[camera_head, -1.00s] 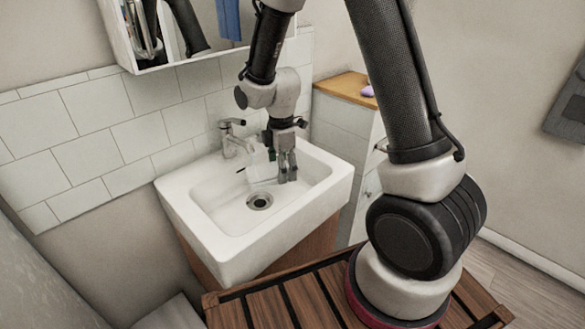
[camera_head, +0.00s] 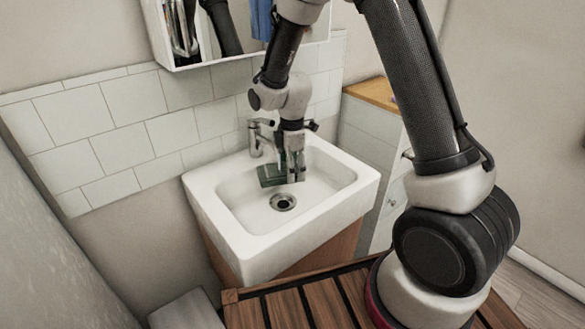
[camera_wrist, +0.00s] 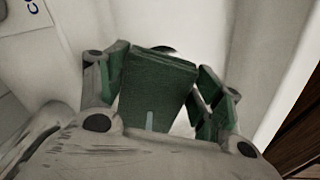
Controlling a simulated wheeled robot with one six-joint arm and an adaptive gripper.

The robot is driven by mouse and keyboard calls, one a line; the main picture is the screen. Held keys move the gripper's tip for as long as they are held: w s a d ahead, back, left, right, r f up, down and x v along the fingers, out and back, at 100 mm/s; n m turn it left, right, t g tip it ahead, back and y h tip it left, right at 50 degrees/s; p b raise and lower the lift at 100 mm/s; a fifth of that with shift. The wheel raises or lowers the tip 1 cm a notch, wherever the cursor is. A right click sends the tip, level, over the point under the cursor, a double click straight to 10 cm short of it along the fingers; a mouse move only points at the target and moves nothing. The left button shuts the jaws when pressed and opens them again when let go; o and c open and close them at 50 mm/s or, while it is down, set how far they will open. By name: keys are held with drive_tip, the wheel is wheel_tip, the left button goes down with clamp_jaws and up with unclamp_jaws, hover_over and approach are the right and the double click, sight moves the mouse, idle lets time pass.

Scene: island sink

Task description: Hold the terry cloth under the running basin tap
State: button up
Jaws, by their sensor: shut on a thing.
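The terry cloth is a dark green, flat folded piece (camera_head: 271,177), low in the basin just below and in front of the tap. In the wrist view the cloth (camera_wrist: 158,78) fills the space between the fingers, with a small pale blue strip near its lower end. My gripper (camera_head: 293,172) is shut on the cloth and points down into the basin; its fingers also show in the wrist view (camera_wrist: 160,95). The chrome basin tap (camera_head: 257,138) stands at the back rim, left of my gripper. I cannot make out a water stream.
The white basin (camera_head: 240,245) has its drain (camera_head: 283,202) in front of the cloth. A mirror cabinet (camera_head: 158,40) hangs above. A cabinet with a wooden top (camera_head: 372,92) stands right of the basin. A slatted wooden surface (camera_head: 290,305) lies in front.

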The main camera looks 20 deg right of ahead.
drive_tip(key=s, duration=0.8)
drive_tip(key=shift+d, duration=0.35)
idle(0.9)
idle(0.4)
drive_tip(key=s+r, duration=0.4)
drive_tip(key=s, duration=0.1)
drive_tip(key=shift+d, duration=0.25)
idle(0.7)
